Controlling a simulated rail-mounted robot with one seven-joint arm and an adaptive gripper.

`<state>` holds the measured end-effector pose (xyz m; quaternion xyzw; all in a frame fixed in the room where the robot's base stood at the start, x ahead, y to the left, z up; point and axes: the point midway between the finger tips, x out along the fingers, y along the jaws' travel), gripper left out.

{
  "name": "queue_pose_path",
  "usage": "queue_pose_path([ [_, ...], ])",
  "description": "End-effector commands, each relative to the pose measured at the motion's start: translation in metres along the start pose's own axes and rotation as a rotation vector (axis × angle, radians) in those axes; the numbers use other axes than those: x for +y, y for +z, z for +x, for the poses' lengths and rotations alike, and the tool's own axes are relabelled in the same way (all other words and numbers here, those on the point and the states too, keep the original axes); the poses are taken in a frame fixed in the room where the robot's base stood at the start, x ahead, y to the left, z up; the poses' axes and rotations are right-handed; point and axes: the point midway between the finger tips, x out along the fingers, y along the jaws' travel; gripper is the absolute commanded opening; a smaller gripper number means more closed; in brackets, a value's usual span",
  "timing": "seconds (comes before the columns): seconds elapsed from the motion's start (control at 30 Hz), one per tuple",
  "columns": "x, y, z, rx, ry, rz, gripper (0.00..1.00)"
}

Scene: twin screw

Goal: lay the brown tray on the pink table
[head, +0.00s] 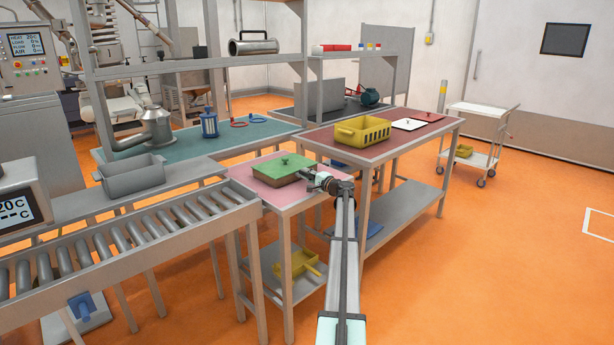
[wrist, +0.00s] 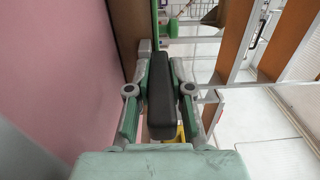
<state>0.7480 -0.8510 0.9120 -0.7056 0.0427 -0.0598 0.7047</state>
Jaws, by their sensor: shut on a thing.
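My gripper (head: 316,180) is at the tray's right end. In the wrist view my gripper (wrist: 161,62) is shut on a dark block-like handle (wrist: 160,95) at the end of the brown tray (wrist: 130,22). The pink table top (wrist: 50,70) fills the left of that view. The far side of the tray is hidden.
A roller conveyor (head: 130,235) and a grey bin (head: 132,177) stand to the left. A dark red table (head: 400,142) with a yellow crate (head: 362,132) is close on the right. A yellow container (head: 297,268) lies on the pink table's lower shelf.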

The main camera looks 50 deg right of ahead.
Motion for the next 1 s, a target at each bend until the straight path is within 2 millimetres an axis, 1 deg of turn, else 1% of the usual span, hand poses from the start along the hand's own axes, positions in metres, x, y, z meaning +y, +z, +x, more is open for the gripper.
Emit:
queue_pose_path([
  [0.33,-0.001,0.0,0.0,0.0,-0.004,0.001,0.0],
  [0.37,-0.001,0.0,0.0,0.0,-0.004,0.001,0.27],
  [0.4,-0.001,0.0,0.0,0.0,-0.003,0.001,0.42],
  [0.43,-0.001,0.0,0.0,0.0,-0.003,0.001,0.5],
  [0.77,0.003,0.0,-0.001,0.0,0.002,0.0,0.5],
  [0.87,0.002,0.0,-0.007,0.001,0.001,0.0,0.5],
  [1.0,0.002,0.002,-0.024,0.001,0.0,0.0,0.5],
])
